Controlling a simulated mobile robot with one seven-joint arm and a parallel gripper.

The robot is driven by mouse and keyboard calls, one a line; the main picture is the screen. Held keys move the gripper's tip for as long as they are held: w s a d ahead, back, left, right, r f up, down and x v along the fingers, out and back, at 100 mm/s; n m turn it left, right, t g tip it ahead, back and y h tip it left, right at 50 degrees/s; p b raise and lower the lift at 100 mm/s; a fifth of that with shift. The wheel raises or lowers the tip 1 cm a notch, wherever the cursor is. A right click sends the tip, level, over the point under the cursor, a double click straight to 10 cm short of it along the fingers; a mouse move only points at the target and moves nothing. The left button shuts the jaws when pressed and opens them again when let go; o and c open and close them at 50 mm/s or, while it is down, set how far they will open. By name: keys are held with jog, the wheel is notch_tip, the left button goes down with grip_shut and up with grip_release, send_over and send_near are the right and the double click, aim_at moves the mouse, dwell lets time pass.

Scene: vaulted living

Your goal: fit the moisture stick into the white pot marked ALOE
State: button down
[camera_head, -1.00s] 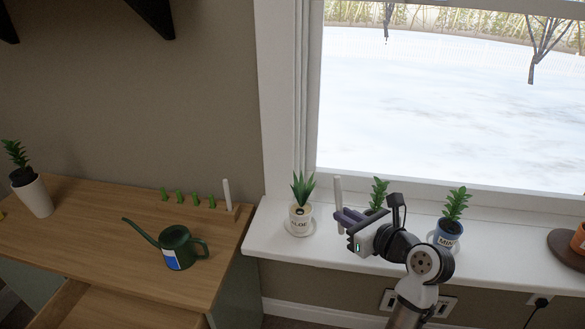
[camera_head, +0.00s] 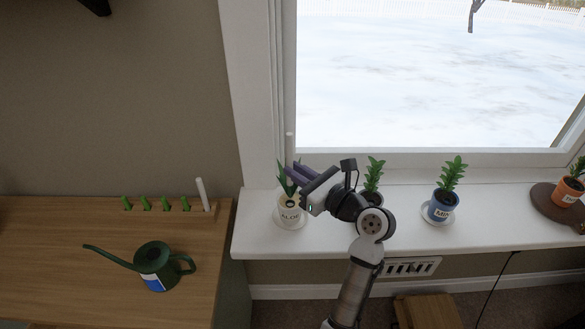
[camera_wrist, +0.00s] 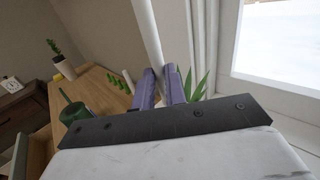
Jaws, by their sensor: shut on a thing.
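The white pot marked ALOE (camera_head: 291,219) stands upright on the windowsill with a green aloe plant (camera_head: 284,181) in it. My gripper (camera_head: 294,174) is shut on a white moisture stick (camera_head: 290,146) and holds it roughly upright above or beside the pot's rim. The stick's lower end is hidden by the fingers and leaves, so I cannot tell whether it touches the soil. In the wrist view the stick (camera_wrist: 150,35) rises from between the purple fingers (camera_wrist: 160,85), with aloe leaves (camera_wrist: 199,86) just to their right.
A potted plant (camera_head: 374,174) stands close behind my wrist, and a blue pot (camera_head: 441,208) is further right. An orange pot (camera_head: 568,192) sits at far right. The wooden desk (camera_head: 60,235) bears a green watering can (camera_head: 155,262) and another white stick (camera_head: 202,192).

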jog(key=shift+d+r+p, duration=0.1)
jog(key=shift+p, duration=0.75)
jog(key=b, duration=0.2)
send_over(297, 209)
jog(key=shift+f, duration=2.95)
jog(key=shift+p, duration=1.6)
jog(key=shift+f+b, duration=1)
jog(key=shift+f, duration=1.6)
jog(key=c, duration=1.4)
grip_release()
jog(key=shift+o, duration=0.2)
jog(key=shift+d, duration=0.15)
jog(key=b+v, duration=0.3)
jog(key=v, duration=1)
jog(key=shift+s+d, duration=0.25)
jog(key=shift+s, duration=0.05)
